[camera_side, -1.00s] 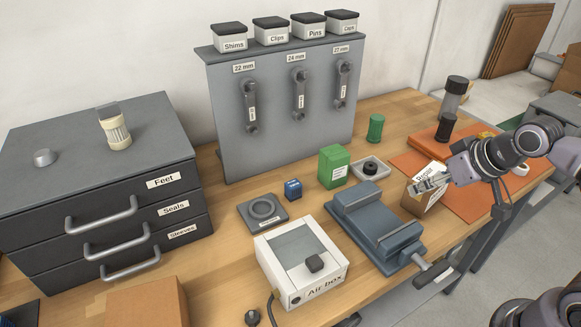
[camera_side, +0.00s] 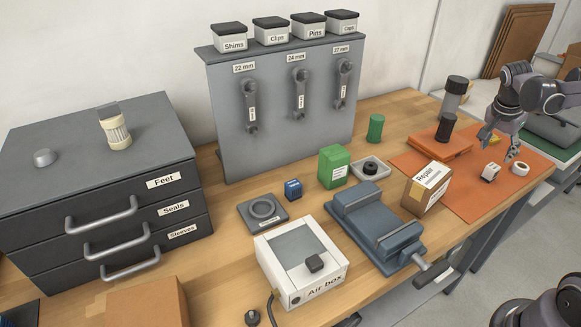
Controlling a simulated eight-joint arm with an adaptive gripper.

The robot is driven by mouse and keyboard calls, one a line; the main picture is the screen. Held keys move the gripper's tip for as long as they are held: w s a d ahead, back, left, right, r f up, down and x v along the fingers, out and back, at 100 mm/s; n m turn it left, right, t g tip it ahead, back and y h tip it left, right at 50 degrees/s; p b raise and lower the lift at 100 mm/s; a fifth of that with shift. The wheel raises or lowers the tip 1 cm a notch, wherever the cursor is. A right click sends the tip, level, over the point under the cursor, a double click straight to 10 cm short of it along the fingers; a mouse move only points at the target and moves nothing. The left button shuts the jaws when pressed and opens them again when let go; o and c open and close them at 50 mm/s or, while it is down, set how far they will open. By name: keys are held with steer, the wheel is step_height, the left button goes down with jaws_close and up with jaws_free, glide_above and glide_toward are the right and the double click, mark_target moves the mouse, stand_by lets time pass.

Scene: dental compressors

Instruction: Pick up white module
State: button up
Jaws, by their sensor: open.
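A small white block with dark marks, which looks like the white module (camera_side: 490,173), lies on the orange mat (camera_side: 465,203) at the right. My gripper (camera_side: 499,151) hangs just above and behind it, fingers pointing down and spread apart. The fingers hold nothing and appear apart from the block. A white ring, like a tape roll (camera_side: 520,169), lies to the right of the block, close to one fingertip.
A cardboard Repair box (camera_side: 418,194) stands left of the block. An orange case (camera_side: 438,143) with a dark cylinder (camera_side: 446,127) on it is behind left. A blue-grey vise (camera_side: 375,225) is farther left. The mat's front part is clear.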

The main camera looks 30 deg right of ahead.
mark_target(493, 167)
steer(key=x, duration=0.5)
steer(key=shift+f, duration=0.2)
steer(key=shift+d+x, duration=0.25)
steer(key=shift+x, duration=2.25)
steer(key=shift+s+r, duration=0.1)
steer(key=shift+c, duration=0.3)
jaws_close()
